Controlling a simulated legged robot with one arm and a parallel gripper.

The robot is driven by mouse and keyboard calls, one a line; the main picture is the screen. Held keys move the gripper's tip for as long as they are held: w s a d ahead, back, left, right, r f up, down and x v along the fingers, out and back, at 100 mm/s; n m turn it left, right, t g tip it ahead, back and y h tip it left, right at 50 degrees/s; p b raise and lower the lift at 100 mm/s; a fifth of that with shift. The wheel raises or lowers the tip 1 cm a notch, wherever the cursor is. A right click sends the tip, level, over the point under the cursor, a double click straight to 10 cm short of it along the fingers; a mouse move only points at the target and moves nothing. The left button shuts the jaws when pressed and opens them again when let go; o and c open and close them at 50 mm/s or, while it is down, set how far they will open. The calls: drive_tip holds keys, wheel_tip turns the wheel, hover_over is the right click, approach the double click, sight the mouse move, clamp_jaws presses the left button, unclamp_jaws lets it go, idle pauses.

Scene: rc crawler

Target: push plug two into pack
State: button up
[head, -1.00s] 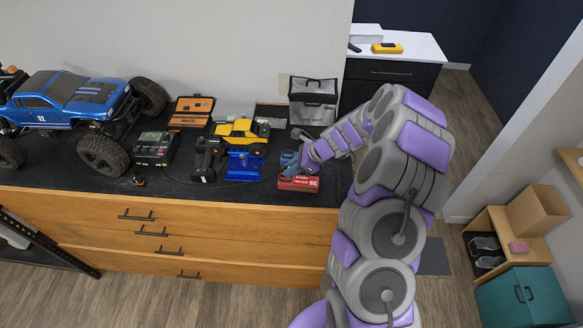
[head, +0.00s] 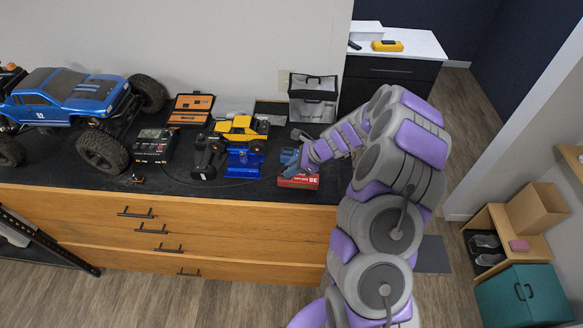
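A red battery pack (head: 298,181) with pale lettering lies near the front edge of the black bench top. My gripper (head: 290,163) is at the end of my grey and purple arm, low over the back of the pack. A small blue part (head: 288,155) shows at the fingertips. I cannot tell whether it is a finger, a plug or something else. No plug can be made out for certain, and the fingers are too small and covered to show their opening.
A dark transmitter (head: 207,158), a charger (head: 154,146), an orange tool case (head: 191,109) and a large blue crawler (head: 70,95) are further left. A grey bag (head: 313,98) stands behind.

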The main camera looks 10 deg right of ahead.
drive_tip(key=shift+o, duration=0.8)
